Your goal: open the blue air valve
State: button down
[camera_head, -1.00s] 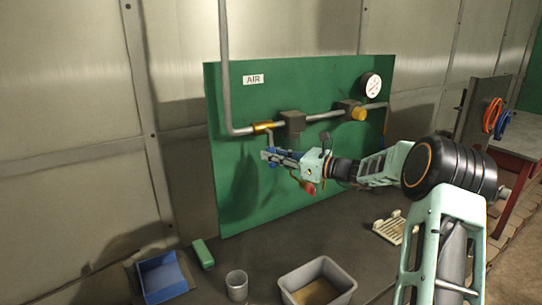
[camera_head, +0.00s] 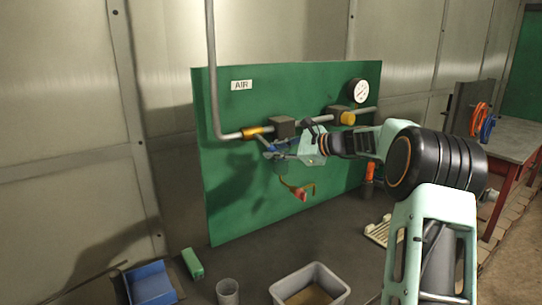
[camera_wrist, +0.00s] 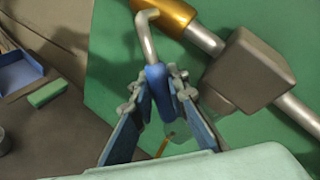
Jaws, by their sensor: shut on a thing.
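The air valve has a brass-coloured body (camera_head: 252,132) on the grey pipe of the green panel, under the AIR sign (camera_head: 241,85). Its bent metal lever slants down and to the right from the body. In the wrist view the lever runs from the brass body (camera_wrist: 172,14) down to a blue grip (camera_wrist: 156,78). My gripper (camera_wrist: 157,92) is shut on this blue grip, one finger on each side. In the head view my gripper (camera_head: 275,149) is in front of the panel, just below the pipe, and partly hides the grip.
A dark block (camera_head: 284,126) sits on the pipe close right of the valve. A yellow knob (camera_head: 348,118) and a gauge (camera_head: 358,91) are farther right. A red piece (camera_head: 300,194) hangs below my gripper. A blue bin (camera_head: 150,285), cup (camera_head: 228,292) and grey tub (camera_head: 312,287) stand below.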

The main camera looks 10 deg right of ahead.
jog(key=shift+d+r+n+h, duration=0.15)
jog(key=shift+d+n+h, duration=0.05)
jog(key=shift+n+h, duration=0.1)
dwell(0.4)
jog(key=c, duration=1.8)
grip_release()
jog(key=shift+c, duration=0.2)
jog(key=v, duration=1.2)
jog(key=shift+c, duration=0.5)
